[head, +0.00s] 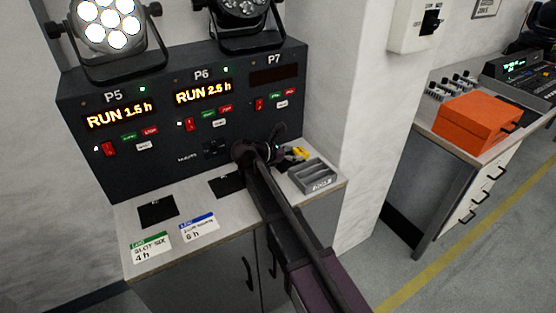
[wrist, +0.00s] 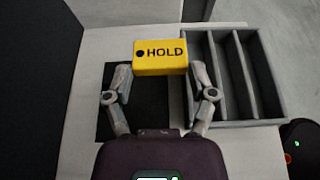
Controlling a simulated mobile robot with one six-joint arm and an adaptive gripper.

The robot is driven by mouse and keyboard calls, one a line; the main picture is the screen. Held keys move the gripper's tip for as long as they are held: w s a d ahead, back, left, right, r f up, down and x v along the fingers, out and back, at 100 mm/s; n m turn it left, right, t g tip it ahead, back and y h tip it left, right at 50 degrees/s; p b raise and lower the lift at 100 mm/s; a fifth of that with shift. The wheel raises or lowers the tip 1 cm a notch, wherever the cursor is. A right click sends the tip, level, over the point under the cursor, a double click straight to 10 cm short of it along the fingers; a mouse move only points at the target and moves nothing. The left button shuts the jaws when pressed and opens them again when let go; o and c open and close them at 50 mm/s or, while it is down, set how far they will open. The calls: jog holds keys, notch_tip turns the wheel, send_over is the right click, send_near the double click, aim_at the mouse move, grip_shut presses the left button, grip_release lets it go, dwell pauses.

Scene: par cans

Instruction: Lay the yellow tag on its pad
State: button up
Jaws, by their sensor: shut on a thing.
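The yellow tag (wrist: 160,57), marked HOLD, is between the two fingertips of my gripper (wrist: 160,73) in the wrist view. My gripper is shut on it. A dark square pad (wrist: 150,108) lies on the counter under and behind the tag in that view, left of a grey tray. The tag's height above the counter is hard to tell. In the head view the tag (head: 299,153) shows as a small yellow patch beyond my arm, near the back of the tray. Two dark pads, one left (head: 158,210) and one nearer my arm (head: 228,184), lie on the counter; my arm partly hides the second.
The grey divided tray (head: 313,178) stands at the counter's right end. A green-edged card (head: 151,247) and a blue-edged card (head: 198,228) lie at the front left. The black panel (head: 190,120) with P5, P6 and P7 displays rises behind. Lamps stand on top.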

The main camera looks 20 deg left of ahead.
jog(key=shift+a+f, duration=0.1)
jog(key=shift+a, duration=1.3)
jog(key=shift+w, duration=0.1)
jog(key=shift+a, duration=0.35)
jog(key=shift+a+f+b, duration=0.15)
jog(key=shift+f+b, duration=0.35)
jog(key=shift+b, duration=0.05)
jog(key=shift+a+f+b, duration=0.15)
jog(key=shift+f+b, duration=0.35)
jog(key=shift+b, duration=0.05)
jog(key=shift+f+b, duration=0.85)
jog(key=shift+f, duration=0.1)
jog(key=o, duration=0.8)
jog(key=shift+o, duration=0.2)
